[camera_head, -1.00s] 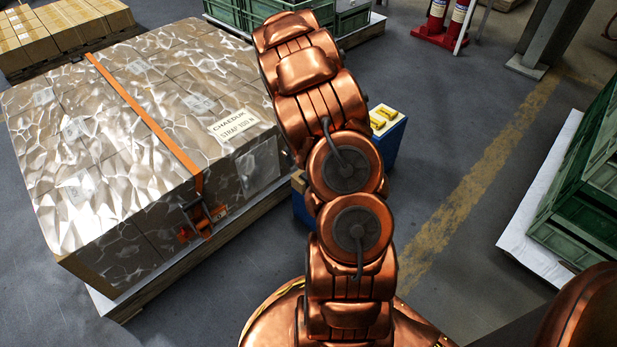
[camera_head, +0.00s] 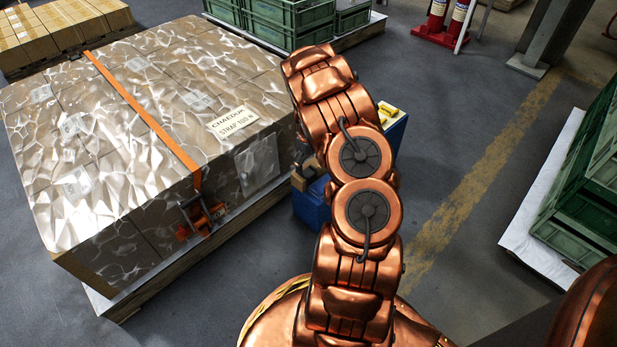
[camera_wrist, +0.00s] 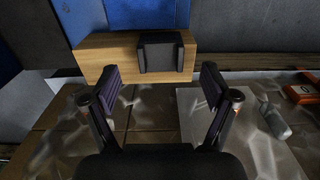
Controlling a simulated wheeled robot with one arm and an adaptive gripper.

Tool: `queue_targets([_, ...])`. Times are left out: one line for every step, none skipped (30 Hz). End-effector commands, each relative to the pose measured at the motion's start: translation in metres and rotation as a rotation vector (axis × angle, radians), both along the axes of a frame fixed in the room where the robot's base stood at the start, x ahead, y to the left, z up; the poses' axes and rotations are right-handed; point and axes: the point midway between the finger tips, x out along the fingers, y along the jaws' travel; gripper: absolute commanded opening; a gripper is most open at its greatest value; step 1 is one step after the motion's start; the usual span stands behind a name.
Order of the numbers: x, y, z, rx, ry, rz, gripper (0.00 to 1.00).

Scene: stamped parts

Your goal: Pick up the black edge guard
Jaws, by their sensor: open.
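The black edge guard (camera_wrist: 161,53) shows in the wrist view as a dark angled piece at the right part of a light wooden ledge (camera_wrist: 92,58). The ledge sits against a blue cart (camera_wrist: 137,14). My gripper (camera_wrist: 160,82) is open, its two fingers spread wide with nothing between them. The guard lies just beyond the fingertips, roughly centred between them and apart from both. In the head view the blue cart (camera_head: 312,207) shows partly behind my arm. The guard and my gripper cannot be made out there.
A wrapped load (camera_head: 95,150) with an orange strap (camera_head: 140,105) and buckle (camera_head: 202,216) stands close left of the cart on a wooden pallet (camera_head: 115,304). Green crates (camera_head: 285,22) stand behind. Open floor with a yellow line (camera_head: 470,200) lies to the right.

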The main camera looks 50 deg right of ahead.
Motion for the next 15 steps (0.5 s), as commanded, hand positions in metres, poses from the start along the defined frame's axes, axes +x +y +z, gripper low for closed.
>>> queue_targets([0.0,0.0,-0.012,-0.001,0.001,0.0,0.85])
queue_targets([0.0,0.001,-0.016,-0.001,0.001,0.001,0.85])
queue_targets([0.0,0.001,-0.021,0.0,0.001,0.0,0.85])
queue_targets([0.0,0.0,-0.025,0.0,0.001,0.0,0.85])
queue_targets([0.0,0.0,-0.028,0.001,0.001,0.0,0.85])
queue_targets([0.0,0.001,-0.031,0.001,0.001,0.0,0.85])
queue_targets([0.0,0.001,-0.032,0.0,0.001,0.001,0.85])
queue_targets([0.0,0.001,-0.033,0.0,0.001,0.001,0.85])
queue_targets([0.0,0.001,-0.033,0.0,0.0,0.001,0.85])
queue_targets([0.0,0.001,-0.033,0.0,0.0,0.001,0.85])
queue_targets([0.001,0.001,-0.033,0.0,0.0,0.001,0.85])
queue_targets([0.001,0.001,-0.032,0.0,0.0,0.001,0.85])
queue_targets([0.0,0.001,-0.032,0.0,0.0,0.001,0.85])
queue_targets([0.0,0.001,-0.032,0.0,0.0,0.001,0.85])
queue_targets([0.0,0.001,-0.032,0.0,0.0,0.001,0.82])
